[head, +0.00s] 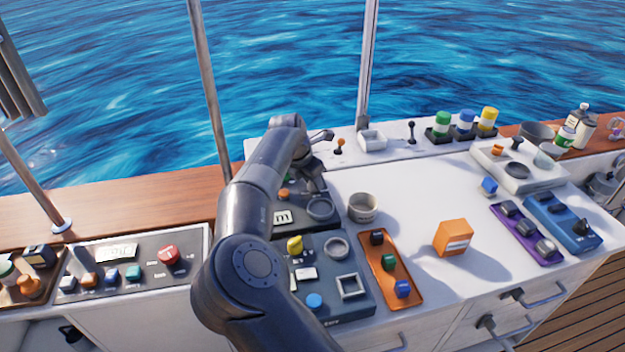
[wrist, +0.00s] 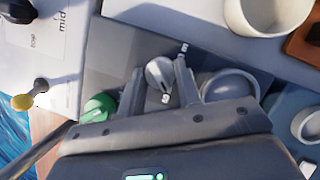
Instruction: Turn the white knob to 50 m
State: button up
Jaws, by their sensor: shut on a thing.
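The white knob (wrist: 159,73) shows in the wrist view, on a dark grey panel (wrist: 118,50). My gripper (wrist: 158,78) is shut on the knob, with one finger on each side of it. Small pale labels sit by the knob, but they are too small to read surely, so I cannot tell its setting. In the head view my gripper (head: 312,178) is over the far part of the dark panel, and my arm hides the knob there.
A green knob (wrist: 97,107) is close left of my gripper in the wrist view, and a grey ring (wrist: 231,86) close right. An orange box (head: 453,238) is farther right on the white counter (head: 420,190).

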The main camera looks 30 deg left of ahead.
jog(key=shift+m, duration=0.8)
jog(key=shift+f+h, duration=0.1)
jog(key=shift+h, duration=0.2)
jog(key=shift+a, duration=0.1)
jog(key=o, duration=1)
jog(key=v, duration=1.1)
jog(key=shift+w, duration=0.1)
jog(key=shift+w, duration=0.1)
